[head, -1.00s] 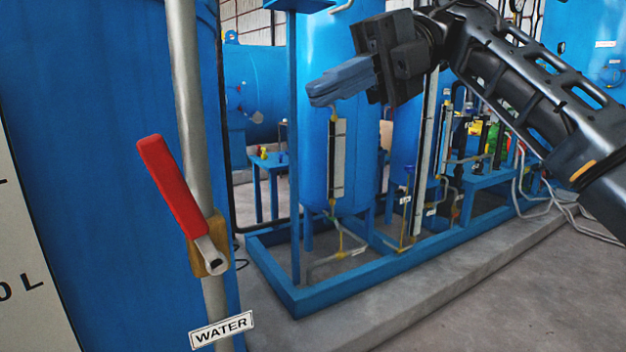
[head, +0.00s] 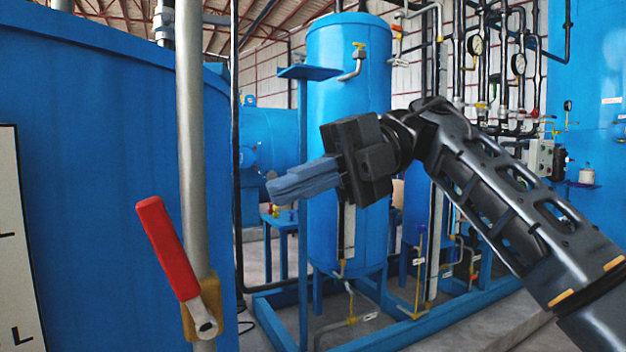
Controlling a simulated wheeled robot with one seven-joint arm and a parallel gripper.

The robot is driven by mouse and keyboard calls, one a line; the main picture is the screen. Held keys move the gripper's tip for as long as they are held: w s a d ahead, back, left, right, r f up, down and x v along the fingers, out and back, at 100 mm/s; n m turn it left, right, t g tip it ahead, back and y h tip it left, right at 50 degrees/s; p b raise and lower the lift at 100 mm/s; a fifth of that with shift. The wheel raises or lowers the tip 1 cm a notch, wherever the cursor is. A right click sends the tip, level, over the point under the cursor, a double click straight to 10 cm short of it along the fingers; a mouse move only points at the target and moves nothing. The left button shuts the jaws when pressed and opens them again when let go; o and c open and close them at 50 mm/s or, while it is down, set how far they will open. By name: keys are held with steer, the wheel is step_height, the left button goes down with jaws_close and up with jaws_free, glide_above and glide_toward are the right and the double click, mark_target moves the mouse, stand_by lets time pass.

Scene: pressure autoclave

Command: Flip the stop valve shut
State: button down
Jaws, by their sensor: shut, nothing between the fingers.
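The stop valve has a red lever handle (head: 166,247) and a brass body (head: 208,310), set on a grey vertical pipe (head: 190,130) at the left. The lever slants from its pivot at lower right up to the left, tilted away from the pipe's line. My gripper (head: 272,190) is to the right of the lever and a little higher in the picture, pointing left. Its blue-grey fingers are shut together with nothing between them. It is apart from the lever and the pipe.
A large blue tank (head: 90,140) stands behind the pipe at the left, with a white scale panel (head: 20,260) at the edge. A blue vertical vessel (head: 345,80) stands behind my gripper on a blue frame. Open air lies between gripper and lever.

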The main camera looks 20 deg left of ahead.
glide_toward(146, 232)
steer(key=s+a+f, duration=0.2)
steer(key=a+f, duration=0.1)
steer(key=shift+s, duration=0.3)
steer(key=shift+s+a+r, duration=0.1)
steer(key=shift+a, duration=0.05)
steer(key=shift+s+a+r+t+h+p, duration=0.15)
steer(key=shift+s+a+t+h+p, duration=0.25)
steer(key=shift+s+t+h+p, duration=0.15)
steer(key=x, duration=0.2)
steer(key=p+x, duration=0.1)
steer(key=x, duration=0.1)
steer(key=shift+a+r, duration=0.15)
steer(key=shift+r, duration=0.2)
steer(key=shift+s+a+f+p, duration=0.1)
steer(key=shift+s+a+p, duration=0.1)
steer(key=shift+s+p, duration=0.15)
steer(key=shift+s+a+f+t+h, duration=0.25)
steer(key=shift+t+h, duration=0.1)
steer(key=shift+t, duration=0.1)
steer(key=shift+f+x, duration=0.25)
steer(key=shift+x, duration=1.25)
steer(key=shift+w+d, duration=0.1)
steer(key=shift+p, duration=0.35)
